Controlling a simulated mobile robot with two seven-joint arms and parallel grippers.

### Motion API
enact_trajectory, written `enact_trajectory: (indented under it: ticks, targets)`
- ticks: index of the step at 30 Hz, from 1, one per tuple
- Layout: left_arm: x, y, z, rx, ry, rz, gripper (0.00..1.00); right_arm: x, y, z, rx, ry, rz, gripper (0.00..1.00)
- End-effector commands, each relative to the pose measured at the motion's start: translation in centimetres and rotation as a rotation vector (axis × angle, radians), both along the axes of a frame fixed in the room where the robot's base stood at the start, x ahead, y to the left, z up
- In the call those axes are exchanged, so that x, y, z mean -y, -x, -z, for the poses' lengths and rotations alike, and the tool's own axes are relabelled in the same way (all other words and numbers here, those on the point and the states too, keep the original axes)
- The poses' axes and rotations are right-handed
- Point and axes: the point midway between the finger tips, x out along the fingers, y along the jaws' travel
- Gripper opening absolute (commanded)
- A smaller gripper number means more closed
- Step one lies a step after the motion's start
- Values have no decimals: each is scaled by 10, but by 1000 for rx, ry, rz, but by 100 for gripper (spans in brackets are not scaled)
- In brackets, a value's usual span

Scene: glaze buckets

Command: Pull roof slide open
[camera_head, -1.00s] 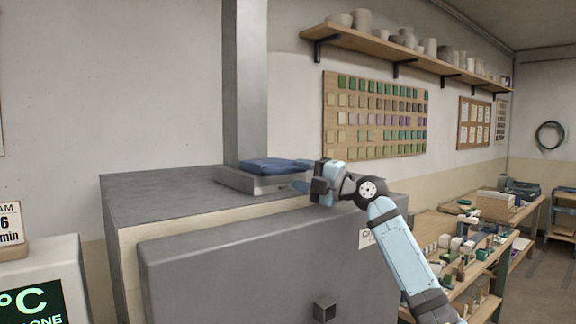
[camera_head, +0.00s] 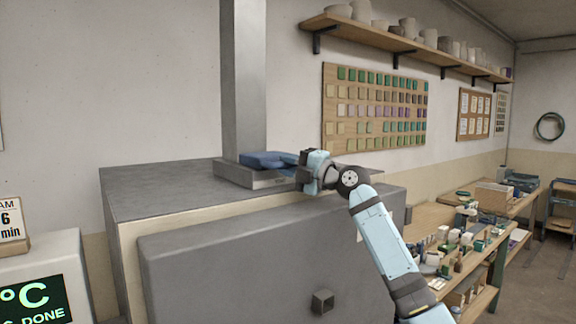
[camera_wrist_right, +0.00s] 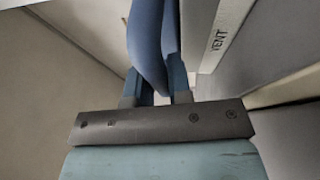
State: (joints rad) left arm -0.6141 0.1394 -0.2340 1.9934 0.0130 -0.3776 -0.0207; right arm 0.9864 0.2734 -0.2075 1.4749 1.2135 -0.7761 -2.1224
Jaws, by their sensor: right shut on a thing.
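A grey box-like block (camera_head: 262,179) sits on top of the large grey kiln (camera_head: 190,195), at the foot of a grey square column (camera_head: 243,80). A smooth blue piece (camera_head: 262,160) lies on this block. The wrist view shows the blue piece (camera_wrist_right: 150,45) beside a light edge marked "VENT" (camera_wrist_right: 219,38). My right gripper (camera_head: 300,163) reaches in from the right and is shut on the blue piece's right end. Its fingers (camera_wrist_right: 157,92) stand on either side of it in the wrist view. I cannot make out a separate roof slide. My left gripper is not in view.
The kiln's front (camera_head: 250,260) has a small square knob (camera_head: 322,301). A lit display (camera_head: 35,300) stands at lower left. A cluttered workbench (camera_head: 465,240) is at right. A shelf of pots (camera_head: 400,40) and a tile board (camera_head: 373,110) are on the wall behind.

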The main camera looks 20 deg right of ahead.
Motion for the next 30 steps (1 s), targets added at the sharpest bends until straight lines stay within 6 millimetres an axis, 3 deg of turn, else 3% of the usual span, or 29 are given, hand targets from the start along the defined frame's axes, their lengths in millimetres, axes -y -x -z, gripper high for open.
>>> enact_trajectory:
  ticks: [10,22,23,25,30]
  targets:
    - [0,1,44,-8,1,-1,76,18,45,5,5,5,3,0]
    - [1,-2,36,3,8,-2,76,20,53,0,0,0,1,0]
    - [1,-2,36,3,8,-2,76,20,53,0,0,0,1,26]
    - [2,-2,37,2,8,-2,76,20,53,0,0,0,1,42]
    - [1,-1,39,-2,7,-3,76,20,53,0,0,0,1,44]
